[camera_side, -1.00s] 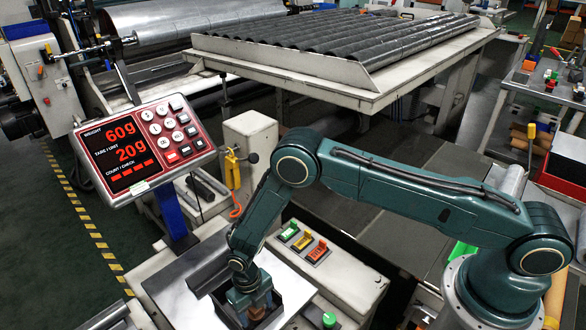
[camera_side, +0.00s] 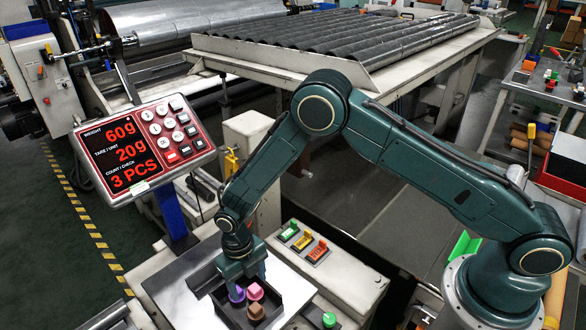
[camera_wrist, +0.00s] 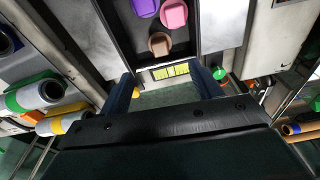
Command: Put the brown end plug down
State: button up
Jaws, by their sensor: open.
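The brown end plug (camera_side: 256,311) sits in the black tray (camera_side: 275,312) on the scale's metal plate. A pink plug (camera_side: 254,291) and a purple plug (camera_side: 237,295) are in the same tray, close to it. The wrist view also shows the brown plug (camera_wrist: 159,44), nearest my gripper. My gripper (camera_wrist: 165,85) is open and empty, with its two fingers apart. In the side view my gripper (camera_side: 243,278) is above the tray, and its fingertips are partly hidden.
The scale display (camera_side: 142,150) reads 60g, 20g and 3 PCS. Green, orange and red labelled switches (camera_side: 304,241) and a green button (camera_side: 329,319) are on the cabinet right of the plate. A yellow-handled clamp (camera_side: 232,162) stands behind.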

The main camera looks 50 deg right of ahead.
jog(key=shift+r, duration=0.25)
dwell(0.4)
jog(key=s+d+r+m+t, duration=0.1)
jog(key=d+r+m, duration=0.35)
jog(key=r, duration=0.45)
jog(key=s+d+r+m+t, duration=0.1)
jog(key=s+d+r+m, duration=0.15)
jog(key=r+m, duration=0.55)
jog(key=s+d+r+m+t, duration=0.1)
jog(key=d+r+m, duration=0.3)
jog(key=r, duration=0.7)
jog(key=s+d+r+m+t, duration=0.1)
jog(key=s+d+r+m, duration=0.2)
jog(key=s+m, duration=0.3)
jog(key=s+d+r+m+t, duration=0.1)
jog(key=s+d+r+m, duration=0.2)
jog(key=s+m, duration=0.3)
jog(key=s+d+r+m+t, duration=0.2)
jog(key=s+d+r+m, duration=0.2)
jog(key=s+m, duration=0.3)
jog(key=shift+s, duration=1.05)
jog(key=shift+r, duration=0.1)
